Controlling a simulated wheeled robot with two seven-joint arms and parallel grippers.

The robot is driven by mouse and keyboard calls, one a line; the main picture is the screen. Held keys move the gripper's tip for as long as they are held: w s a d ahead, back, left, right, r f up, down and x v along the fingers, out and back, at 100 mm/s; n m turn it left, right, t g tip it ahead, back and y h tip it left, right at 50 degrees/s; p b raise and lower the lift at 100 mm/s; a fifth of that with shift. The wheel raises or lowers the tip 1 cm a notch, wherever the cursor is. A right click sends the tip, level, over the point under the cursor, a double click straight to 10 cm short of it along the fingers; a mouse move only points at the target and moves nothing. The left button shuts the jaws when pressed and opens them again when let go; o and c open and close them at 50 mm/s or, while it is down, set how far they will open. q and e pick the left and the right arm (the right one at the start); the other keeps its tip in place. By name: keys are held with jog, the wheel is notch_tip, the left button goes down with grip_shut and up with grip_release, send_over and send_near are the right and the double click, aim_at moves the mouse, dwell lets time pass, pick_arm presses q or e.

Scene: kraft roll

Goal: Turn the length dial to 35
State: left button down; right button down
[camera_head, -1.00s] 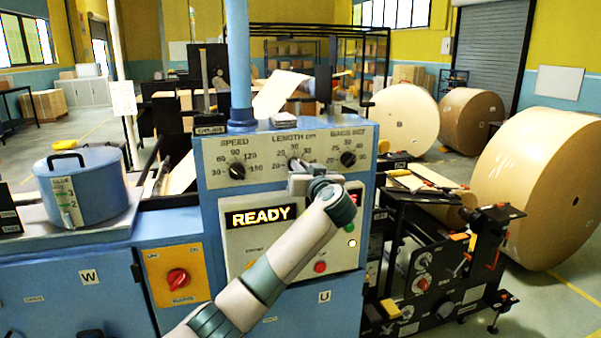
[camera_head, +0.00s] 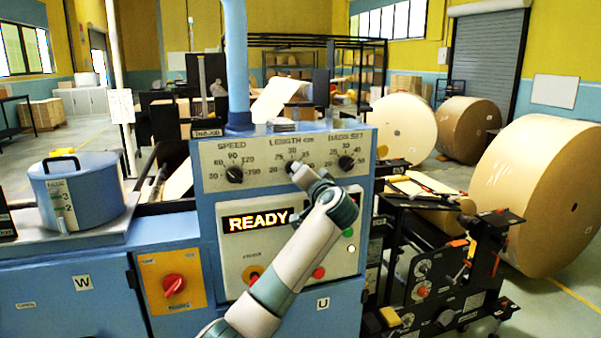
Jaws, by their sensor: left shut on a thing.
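The length dial (camera_head: 292,166) is the middle one of three black dials on the grey panel of the blue machine. It is mostly covered by my left gripper (camera_head: 298,171), which is shut on it. The scale numbers around the dial show in part, but I cannot read where its pointer stands. My left arm reaches up to it from the bottom of the view. My right gripper is not in view.
The speed dial (camera_head: 235,174) is to the left and the bags set dial (camera_head: 346,162) close to the right. Below are a lit READY display (camera_head: 258,220) and a red button (camera_head: 318,272). A blue glue pot (camera_head: 82,190) stands at left.

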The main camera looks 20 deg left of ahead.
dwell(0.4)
pick_arm(q)
jog(key=c, duration=1.8)
grip_release()
jog(key=shift+s+d, duration=0.1)
jog(key=shift+b+v, duration=3.5)
jog(key=shift+v, duration=5.1)
jog(key=shift+f, duration=0.1)
